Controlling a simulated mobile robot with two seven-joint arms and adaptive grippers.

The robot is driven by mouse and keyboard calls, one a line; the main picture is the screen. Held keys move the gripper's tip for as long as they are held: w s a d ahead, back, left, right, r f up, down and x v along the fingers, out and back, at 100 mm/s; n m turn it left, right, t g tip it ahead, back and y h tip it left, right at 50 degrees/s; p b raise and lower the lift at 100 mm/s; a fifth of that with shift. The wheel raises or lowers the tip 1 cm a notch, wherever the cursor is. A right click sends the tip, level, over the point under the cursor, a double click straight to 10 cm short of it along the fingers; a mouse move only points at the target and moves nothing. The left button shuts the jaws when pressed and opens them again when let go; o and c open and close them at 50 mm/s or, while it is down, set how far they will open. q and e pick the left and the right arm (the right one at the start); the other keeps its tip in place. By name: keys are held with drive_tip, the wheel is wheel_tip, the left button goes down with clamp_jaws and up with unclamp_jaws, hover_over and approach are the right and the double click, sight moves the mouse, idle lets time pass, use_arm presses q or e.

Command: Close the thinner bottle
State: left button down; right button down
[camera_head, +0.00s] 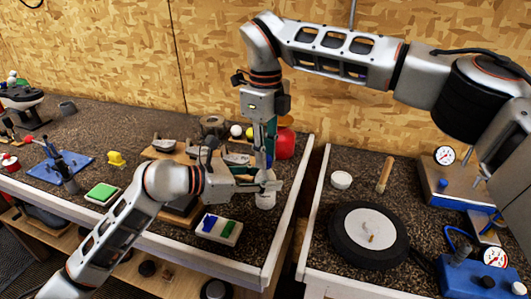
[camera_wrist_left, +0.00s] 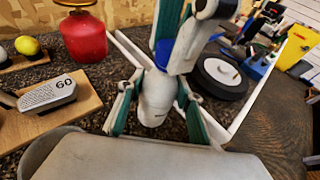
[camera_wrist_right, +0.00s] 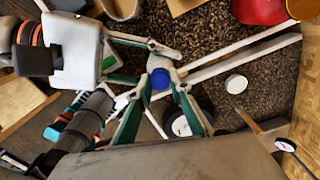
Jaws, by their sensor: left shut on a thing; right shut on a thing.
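A slim white bottle (camera_head: 265,201) stands upright near the right edge of the left bench. My left gripper (camera_head: 266,186) is shut around it from the left; the bottle also shows between the fingers in the left wrist view (camera_wrist_left: 156,98). My right gripper (camera_head: 268,160) points down from above, its fingers shut at the bottle's top. In the right wrist view, a round blue cap (camera_wrist_right: 160,79) sits between those fingertips, over the bottle. Whether the cap is seated on the neck is hidden by the fingers.
A red container (camera_wrist_left: 85,38) stands behind the bottle. A tray with blue and green blocks (camera_head: 219,228) lies in front. A gap separates the benches. The right bench holds a wheel (camera_head: 368,236), a white round tub or lid (camera_head: 341,180) and a wooden handle (camera_head: 385,174).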

drive_tip(key=m, duration=0.5)
drive_tip(key=shift+m, duration=0.3)
drive_tip(key=m, duration=0.3)
drive_tip(key=c, duration=1.8)
unclamp_jaws()
drive_tip(key=shift+o, duration=0.2)
wheel_tip(320, 180, up, 12)
use_arm(q)
drive_tip(key=c, duration=1.3)
unclamp_jaws()
